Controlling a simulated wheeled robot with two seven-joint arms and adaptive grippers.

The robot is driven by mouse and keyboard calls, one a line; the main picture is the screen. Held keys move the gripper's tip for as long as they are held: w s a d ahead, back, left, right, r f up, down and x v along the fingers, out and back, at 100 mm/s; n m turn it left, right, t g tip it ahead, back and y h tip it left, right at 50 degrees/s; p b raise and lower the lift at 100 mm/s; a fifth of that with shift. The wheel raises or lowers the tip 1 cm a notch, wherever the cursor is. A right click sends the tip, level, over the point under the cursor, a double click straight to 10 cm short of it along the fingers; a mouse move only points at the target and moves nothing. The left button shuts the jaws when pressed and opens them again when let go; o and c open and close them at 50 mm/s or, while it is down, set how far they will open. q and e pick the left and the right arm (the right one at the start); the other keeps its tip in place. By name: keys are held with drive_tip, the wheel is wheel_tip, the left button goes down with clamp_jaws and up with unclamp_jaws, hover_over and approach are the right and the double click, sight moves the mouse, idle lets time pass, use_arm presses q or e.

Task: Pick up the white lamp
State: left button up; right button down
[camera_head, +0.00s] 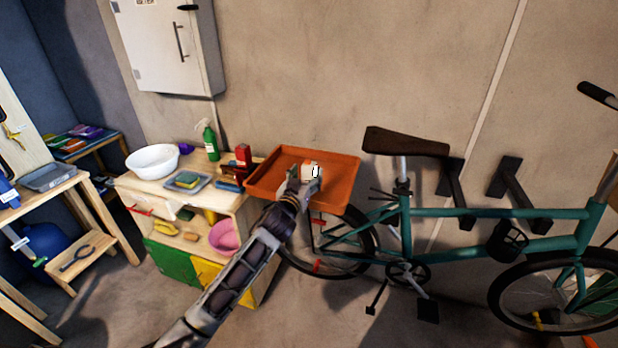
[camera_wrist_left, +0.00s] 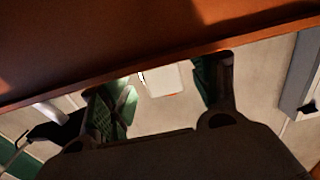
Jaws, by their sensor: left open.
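The white lamp (camera_head: 308,168) appears as a small white block with a dark mark on its side and a bit of orange. It is at the orange tray (camera_head: 345,178) in the head view. In the left wrist view the white block (camera_wrist_left: 165,78) shows between the two finger pads, with a visible gap on either side. My left gripper (camera_head: 304,180) is open at the lamp, its fingers spread around it. The gripper hides part of the lamp in the head view, and I cannot tell whether a finger touches it. My right gripper is not in view.
Left of the tray, a wooden bench (camera_head: 143,187) holds a white bowl (camera_head: 153,160), a green spray bottle (camera_head: 209,142) and a grey tray with sponges. A teal bicycle (camera_head: 470,212) stands close on the right. A white wall cabinet (camera_head: 160,50) hangs above.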

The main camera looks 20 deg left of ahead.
sight(307, 173)
use_arm(q)
drive_tip(key=shift+w+f, duration=0.1)
drive_tip(key=shift+w, duration=1.55)
drive_tip(key=c, duration=1.2)
drive_tip(key=shift+o, duration=0.2)
drive_tip(key=shift+r+p, duration=0.45)
drive_tip(key=shift+r, duration=4.6)
